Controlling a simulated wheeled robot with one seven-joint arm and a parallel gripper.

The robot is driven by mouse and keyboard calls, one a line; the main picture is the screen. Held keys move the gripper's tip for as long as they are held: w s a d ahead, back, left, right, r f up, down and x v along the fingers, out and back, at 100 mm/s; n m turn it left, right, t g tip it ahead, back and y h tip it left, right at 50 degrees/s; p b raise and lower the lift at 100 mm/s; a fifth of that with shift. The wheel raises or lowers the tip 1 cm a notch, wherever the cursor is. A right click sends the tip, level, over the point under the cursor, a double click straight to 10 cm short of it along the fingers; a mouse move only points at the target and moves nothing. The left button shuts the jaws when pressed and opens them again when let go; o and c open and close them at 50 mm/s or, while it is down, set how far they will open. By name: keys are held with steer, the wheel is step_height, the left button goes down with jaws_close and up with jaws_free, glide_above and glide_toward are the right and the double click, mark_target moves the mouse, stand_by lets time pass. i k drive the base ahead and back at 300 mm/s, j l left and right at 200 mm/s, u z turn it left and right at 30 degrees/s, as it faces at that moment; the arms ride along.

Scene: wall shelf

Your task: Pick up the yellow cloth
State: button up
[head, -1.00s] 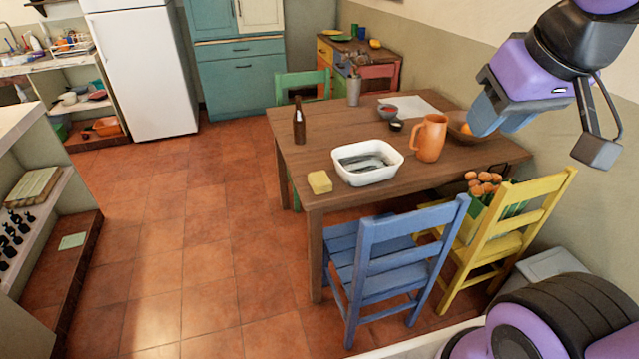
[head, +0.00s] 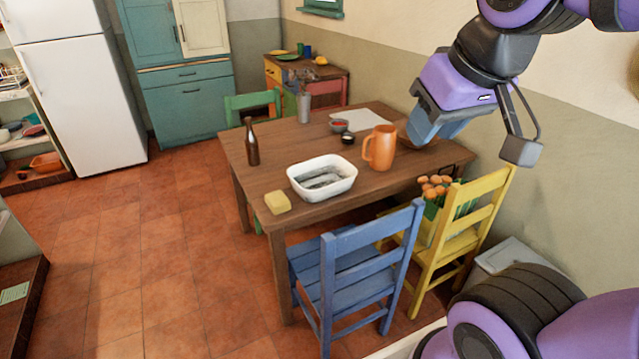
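A small yellow block-like piece (head: 277,202) lies on the near left corner of the wooden table (head: 240,153). It looks like a folded cloth or a sponge; I cannot tell which. My gripper (head: 440,132) hangs in the air at the upper right, with blue fingers pointing down. In the picture it overlaps the right end of the table, well to the right of the yellow piece and apart from it. Nothing shows held in it, but I cannot see the gap between the fingers.
A white basin (head: 322,192), an orange pitcher (head: 382,150) and a brown bottle (head: 252,145) stand on the table. A blue chair (head: 345,265) and a yellow chair (head: 450,245) line its near side. The tiled floor (head: 150,240) to the left is clear.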

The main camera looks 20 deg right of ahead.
mark_target(277, 202)
steer(key=i+l+u, duration=0.25)
steer(key=i, duration=0.15)
steer(key=i+l+u, duration=0.25)
steer(key=i, duration=0.15)
steer(key=i+j, duration=0.05)
steer(key=j, duration=0.05)
